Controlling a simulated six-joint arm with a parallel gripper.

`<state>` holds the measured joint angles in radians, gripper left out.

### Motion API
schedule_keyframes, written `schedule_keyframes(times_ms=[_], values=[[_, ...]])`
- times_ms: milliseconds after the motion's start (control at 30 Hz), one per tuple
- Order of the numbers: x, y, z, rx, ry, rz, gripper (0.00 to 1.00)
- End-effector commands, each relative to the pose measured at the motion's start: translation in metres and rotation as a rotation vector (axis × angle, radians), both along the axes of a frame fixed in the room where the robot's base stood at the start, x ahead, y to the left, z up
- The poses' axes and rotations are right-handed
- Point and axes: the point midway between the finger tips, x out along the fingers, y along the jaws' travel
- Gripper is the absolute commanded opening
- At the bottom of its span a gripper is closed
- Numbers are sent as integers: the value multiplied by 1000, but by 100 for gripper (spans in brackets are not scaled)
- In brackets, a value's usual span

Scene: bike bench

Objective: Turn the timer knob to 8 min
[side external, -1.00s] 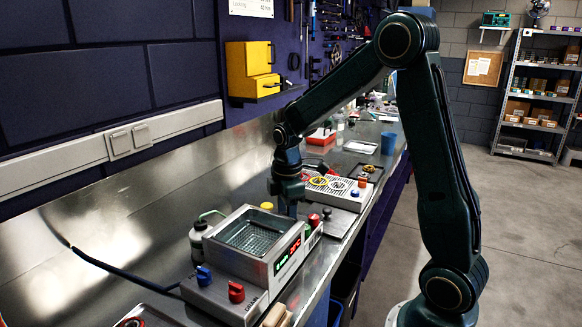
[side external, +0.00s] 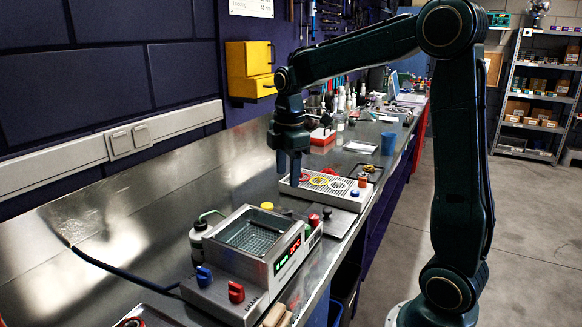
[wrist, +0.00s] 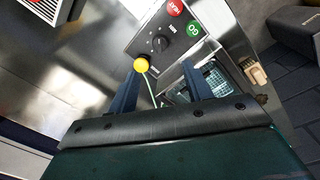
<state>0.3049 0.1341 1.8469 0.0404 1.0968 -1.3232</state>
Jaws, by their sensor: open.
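The steel bath (side external: 250,265) stands on the bench with a blue knob (side external: 204,276) and a red knob (side external: 236,291) on its front. Its lit display (side external: 288,254) shows green minutes and a red temperature; the digits are too small to read surely. Behind it is a control box with a black knob (wrist: 160,44), which shows in the wrist view between red and green buttons and a yellow one. I cannot tell which knob is the timer.
A bottle (side external: 199,236) stands left of the bath. A cable (side external: 118,272) runs to the bath from the left. Bare steel bench is free at the left.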

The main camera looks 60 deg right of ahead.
Motion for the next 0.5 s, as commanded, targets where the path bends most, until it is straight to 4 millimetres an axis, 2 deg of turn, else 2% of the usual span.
schedule_keyframes(times_ms=[200,500], values=[[-3,3,25,-1,-6,-8,50],[-24,24,36,-1,-61,-120,50]])
